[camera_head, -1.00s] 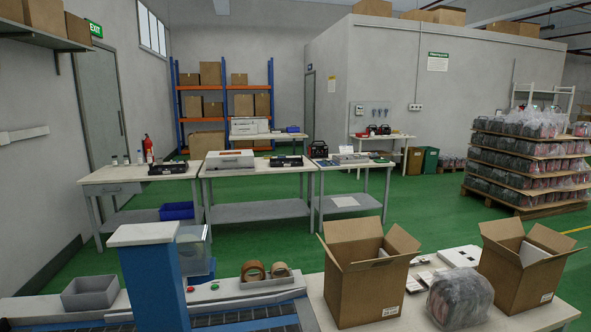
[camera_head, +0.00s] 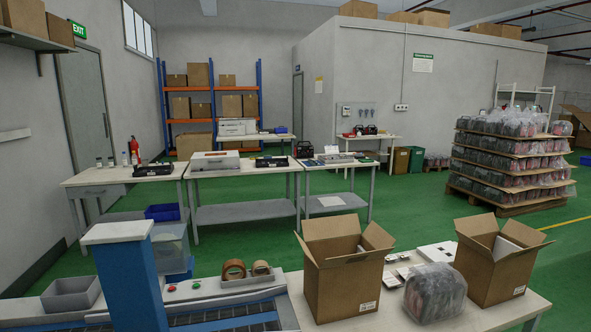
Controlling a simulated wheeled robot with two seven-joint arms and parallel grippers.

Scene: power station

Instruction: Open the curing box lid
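Neither of my grippers shows in this view.
A conveyor with a blue post (camera_head: 128,285) and a packing table (camera_head: 455,315) with open cartons (camera_head: 343,270) stand close in front. The middle worktable (camera_head: 240,173) lies beyond them. A loaded pallet (camera_head: 510,165) stands right; green floor (camera_head: 420,215) is clear between.

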